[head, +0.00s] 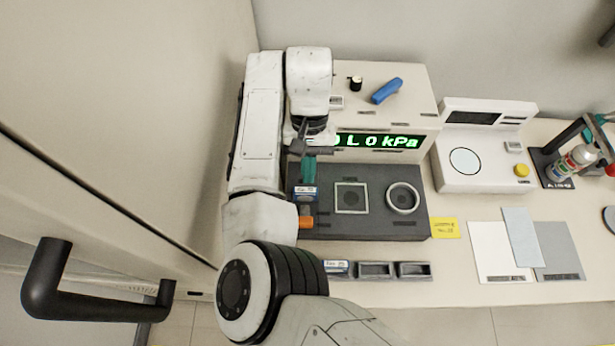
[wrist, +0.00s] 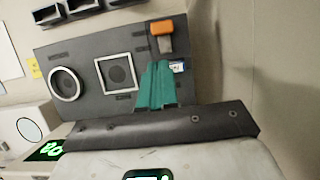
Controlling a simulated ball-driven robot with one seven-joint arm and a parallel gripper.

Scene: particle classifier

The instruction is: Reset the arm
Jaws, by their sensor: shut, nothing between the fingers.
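My arm reaches from the bottom of the head view up along the left side of the bench, then folds over at the white machine. My gripper (head: 308,181) hangs over the left part of the dark grey panel, with its teal fingers together and nothing between them. In the wrist view my gripper (wrist: 156,64) points at the panel near an orange block (wrist: 161,27) and a small blue-and-white labelled item (wrist: 178,67). Whether the fingertips touch the panel I cannot tell.
The white machine (head: 415,90) shows a green kPa readout, partly hidden by my arm. A blue handle (head: 386,91) lies on top. The dark panel (head: 375,226) bears a square frame (head: 350,211) and a ring (head: 417,198). A cabinet with a black handle (head: 45,293) stands close at left.

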